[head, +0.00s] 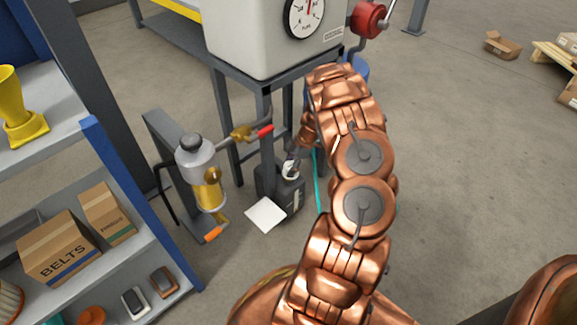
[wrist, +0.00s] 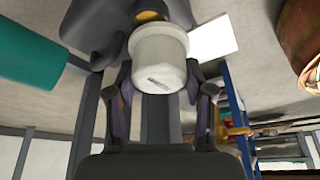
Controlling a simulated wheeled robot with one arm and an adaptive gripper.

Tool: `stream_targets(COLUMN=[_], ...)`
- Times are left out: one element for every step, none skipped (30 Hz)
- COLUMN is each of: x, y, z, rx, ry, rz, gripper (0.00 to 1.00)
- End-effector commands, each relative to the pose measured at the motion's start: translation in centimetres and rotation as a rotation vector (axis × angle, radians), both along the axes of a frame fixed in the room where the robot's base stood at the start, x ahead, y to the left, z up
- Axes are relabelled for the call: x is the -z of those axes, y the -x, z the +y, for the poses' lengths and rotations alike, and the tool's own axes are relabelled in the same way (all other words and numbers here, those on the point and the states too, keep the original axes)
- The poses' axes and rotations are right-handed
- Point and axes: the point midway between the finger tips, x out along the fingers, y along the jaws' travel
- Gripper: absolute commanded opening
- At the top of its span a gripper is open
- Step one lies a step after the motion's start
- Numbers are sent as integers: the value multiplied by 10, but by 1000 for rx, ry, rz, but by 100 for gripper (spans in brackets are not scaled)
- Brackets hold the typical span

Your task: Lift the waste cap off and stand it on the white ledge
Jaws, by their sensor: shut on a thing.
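The white waste cap (wrist: 158,58) is between the two fingers of my gripper (wrist: 160,82), which is shut on it. In the head view the cap (head: 289,169) shows just above the dark waste can (head: 294,197), with my gripper (head: 291,158) over it, partly hidden by my arm. In the wrist view a yellow neck (wrist: 150,16) on the dark can (wrist: 95,25) shows right behind the cap. I cannot tell whether cap and neck still touch. The square white ledge (head: 265,215) is bare, beside the can; it also shows in the wrist view (wrist: 213,39).
A grey cylinder with brass fittings (head: 199,170) and an orange-tipped lever stands left of the can. A red-handled brass valve (head: 250,132) is above. A steel stand (head: 265,95) carries the tank. A teal tube (head: 318,182) runs close right of the can. Shelving stands left.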

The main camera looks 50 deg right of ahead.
Motion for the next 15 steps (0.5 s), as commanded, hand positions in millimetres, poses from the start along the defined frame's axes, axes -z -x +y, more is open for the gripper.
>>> stream_targets(x=[-3,-3,-3,-3,-3,-4,-4,-5,-6,-6,-7,-8,-8,-9,-9], y=[7,11,17,22,26,32,37,42,48,53,58,65,70,75,81], z=[3,4,6,7,8,10,12,15,15,16,17,20,22,22,24], rx=[2,2,3,4,5,3,2,2,4,3,4,5,2,5,4], ry=[-1,0,0,-1,0,-1,-3,-5,-4,-1,0,-1,-2,-1,-1], rz=[2,2,4,4,2,2,3,4,2,1,1,2,1,0,0], gripper=[10,10,10,10,10,10,10,10,10,10,10,10,10,10,10])
